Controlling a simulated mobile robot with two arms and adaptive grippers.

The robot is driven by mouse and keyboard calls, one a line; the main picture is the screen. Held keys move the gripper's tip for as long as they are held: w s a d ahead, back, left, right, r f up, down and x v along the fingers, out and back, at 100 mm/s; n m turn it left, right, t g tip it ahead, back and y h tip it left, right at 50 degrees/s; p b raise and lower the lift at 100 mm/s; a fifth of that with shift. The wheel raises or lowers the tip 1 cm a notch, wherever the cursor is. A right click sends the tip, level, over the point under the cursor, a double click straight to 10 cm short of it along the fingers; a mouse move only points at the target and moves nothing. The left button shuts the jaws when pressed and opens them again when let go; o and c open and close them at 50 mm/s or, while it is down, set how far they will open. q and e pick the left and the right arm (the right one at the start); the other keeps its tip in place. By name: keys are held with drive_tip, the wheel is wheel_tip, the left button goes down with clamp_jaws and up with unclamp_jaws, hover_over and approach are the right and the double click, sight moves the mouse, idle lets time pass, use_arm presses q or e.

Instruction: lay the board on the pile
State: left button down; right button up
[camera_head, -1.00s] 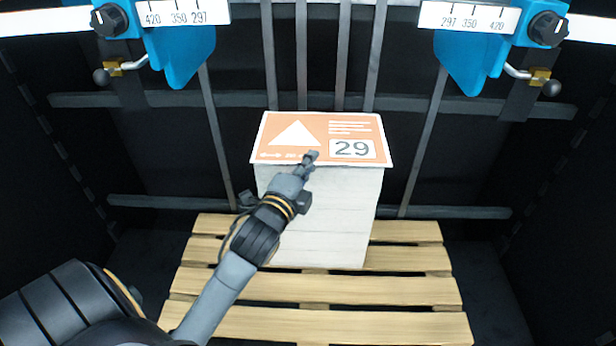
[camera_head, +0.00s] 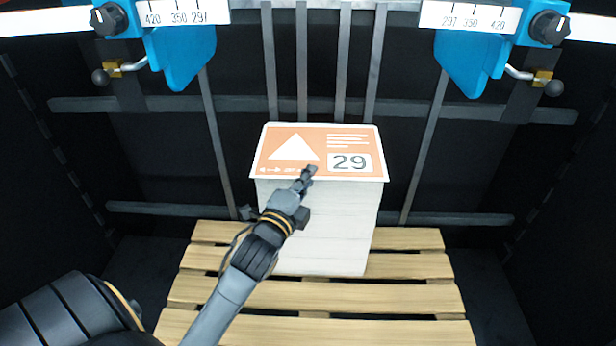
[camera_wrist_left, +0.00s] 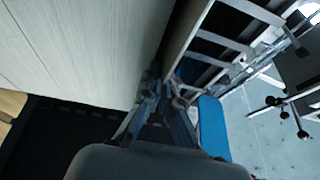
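The board (camera_head: 274,166) is orange with a white triangle and the number 29. It lies roughly level over the pile (camera_head: 318,235), a pale stack on a pallet. My left gripper (camera_head: 309,172) is at the board's front edge, near its middle. In the left wrist view, its fingers (camera_wrist_left: 158,88) close on the edge of the board, a pale strip (camera_wrist_left: 188,35). The pile's pale side (camera_wrist_left: 80,45) fills the left of that view, and a dark band shows between it and the board. The head view does not show whether they touch. My right gripper is out of view.
The wooden pallet (camera_head: 400,298) lies under the pile. Two blue guides (camera_head: 185,55) and (camera_head: 463,60) hang above at left and right. Dark upright bars (camera_head: 342,60) stand behind the pile. Dark walls close in both sides.

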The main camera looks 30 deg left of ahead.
use_arm(q)
wheel_tip(320, 180, down, 3)
drive_tip(key=shift+d+r+g, duration=0.15)
drive_tip(key=shift+r+g, duration=0.05)
drive_tip(key=shift+g, duration=0.1)
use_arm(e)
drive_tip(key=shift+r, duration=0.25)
use_arm(q)
drive_tip(key=c, duration=1.5)
unclamp_jaws()
drive_tip(key=shift+r, duration=0.15)
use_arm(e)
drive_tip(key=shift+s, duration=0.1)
use_arm(q)
drive_tip(key=shift+r, duration=0.35)
